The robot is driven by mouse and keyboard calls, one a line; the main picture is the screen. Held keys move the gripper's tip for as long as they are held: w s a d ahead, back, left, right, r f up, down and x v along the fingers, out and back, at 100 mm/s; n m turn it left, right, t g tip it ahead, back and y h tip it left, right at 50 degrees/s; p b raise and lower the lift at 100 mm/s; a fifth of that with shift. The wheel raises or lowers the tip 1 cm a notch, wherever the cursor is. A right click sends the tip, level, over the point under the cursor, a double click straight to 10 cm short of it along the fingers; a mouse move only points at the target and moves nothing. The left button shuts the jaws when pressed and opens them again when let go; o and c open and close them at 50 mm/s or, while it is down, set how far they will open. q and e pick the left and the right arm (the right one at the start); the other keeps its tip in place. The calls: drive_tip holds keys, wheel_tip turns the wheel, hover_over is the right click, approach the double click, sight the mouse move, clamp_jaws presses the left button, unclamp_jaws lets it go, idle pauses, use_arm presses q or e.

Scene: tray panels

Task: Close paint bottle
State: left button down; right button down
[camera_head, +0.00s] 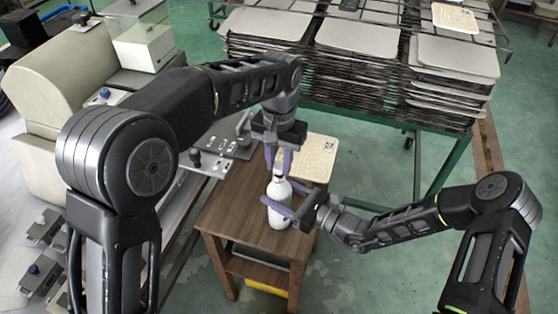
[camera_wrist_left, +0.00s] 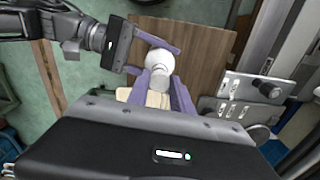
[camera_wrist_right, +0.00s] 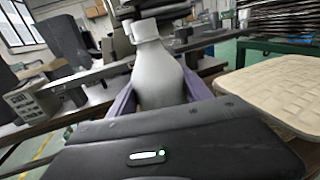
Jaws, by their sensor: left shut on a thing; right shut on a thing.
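A white paint bottle (camera_head: 279,205) stands upright at the small wooden table. It also shows in the right wrist view (camera_wrist_right: 160,75) and the left wrist view (camera_wrist_left: 160,62). My right gripper (camera_head: 284,207) is shut on its body from the side, with a purple finger on either side. My left gripper (camera_head: 281,160) points down over the bottle's top and is shut on the white cap (camera_wrist_right: 146,30), at the neck. The left fingers partly hide the cap, so I cannot tell whether it is fully seated.
The bottle is over a brown wooden table (camera_head: 235,200) with a lower shelf. A beige patterned panel (camera_head: 318,158) lies at its back right. A green rack (camera_head: 440,170) with stacked tray panels stands behind. A beige machine (camera_head: 75,85) is at left. Green floor is clear at lower right.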

sight(280, 190)
use_arm(q)
drive_tip(key=shift+f, duration=0.9)
drive_tip(key=shift+f, duration=0.55)
idle(0.4)
